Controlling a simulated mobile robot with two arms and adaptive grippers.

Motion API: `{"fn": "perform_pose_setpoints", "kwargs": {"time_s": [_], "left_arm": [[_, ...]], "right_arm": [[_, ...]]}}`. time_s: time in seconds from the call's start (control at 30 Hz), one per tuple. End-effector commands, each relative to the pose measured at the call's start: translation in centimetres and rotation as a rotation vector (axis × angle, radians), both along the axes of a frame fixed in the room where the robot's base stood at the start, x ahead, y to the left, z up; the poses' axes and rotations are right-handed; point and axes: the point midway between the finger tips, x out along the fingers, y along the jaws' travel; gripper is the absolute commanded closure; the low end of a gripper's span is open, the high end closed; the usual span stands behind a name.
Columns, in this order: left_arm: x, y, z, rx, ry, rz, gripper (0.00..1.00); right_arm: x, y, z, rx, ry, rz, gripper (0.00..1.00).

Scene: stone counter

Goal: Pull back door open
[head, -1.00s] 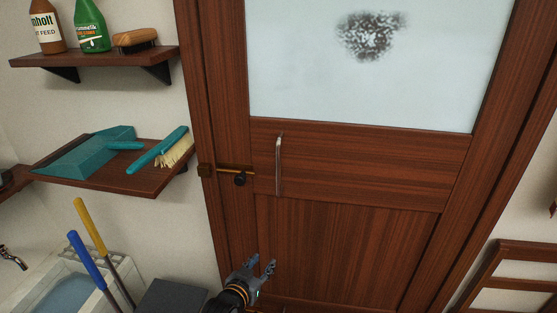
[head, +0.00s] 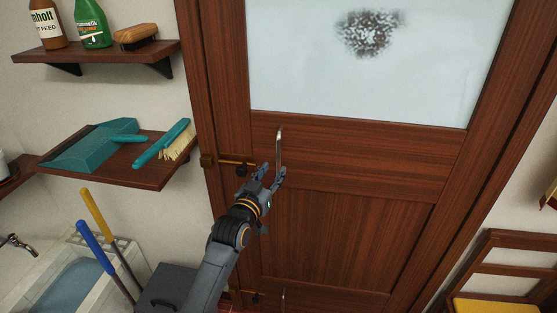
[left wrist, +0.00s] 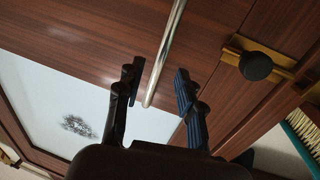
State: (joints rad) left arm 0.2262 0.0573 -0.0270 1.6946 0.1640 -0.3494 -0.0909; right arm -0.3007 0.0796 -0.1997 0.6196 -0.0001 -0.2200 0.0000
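The back door (head: 350,165) is brown wood with a frosted glass pane and appears closed in its frame. A slim vertical metal handle (head: 279,148) is on its left side. My left gripper (head: 272,170) is open at the lower part of this handle. In the left wrist view, the handle (left wrist: 163,55) runs between the two spread fingers of the left gripper (left wrist: 158,72), with gaps on both sides. A brass bolt with a dark knob (left wrist: 255,65) is beside the handle. My right gripper is not in view.
Left of the door, a wooden shelf (head: 150,178) holds a teal dustpan (head: 95,148) and brush (head: 165,145). Below are a sink (head: 70,285) with two long handles and a dark box (head: 165,285). A wooden rack (head: 495,270) stands at the right.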

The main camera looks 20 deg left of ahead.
Motion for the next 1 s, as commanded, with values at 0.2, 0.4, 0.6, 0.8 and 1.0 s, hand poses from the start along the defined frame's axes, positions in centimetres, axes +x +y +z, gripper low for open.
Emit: {"fn": "perform_pose_setpoints", "kwargs": {"time_s": [0.2,0.4,0.6,0.8,1.0], "left_arm": [[3.3,-0.3,0.1,-0.001,0.000,-0.001,0.63],[4.9,-0.4,0.0,-0.001,0.000,-0.001,0.63],[5.3,-0.4,-0.1,0.000,0.001,-0.001,0.63],[5.2,-0.4,-0.1,0.000,0.000,0.000,0.67],[5.2,-0.4,-0.1,0.000,0.000,0.000,1.00]], "right_arm": [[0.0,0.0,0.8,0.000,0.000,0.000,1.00],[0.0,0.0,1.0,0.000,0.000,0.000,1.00],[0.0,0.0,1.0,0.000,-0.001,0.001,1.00],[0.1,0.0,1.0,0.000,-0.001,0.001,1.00],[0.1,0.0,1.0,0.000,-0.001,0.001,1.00]]}}
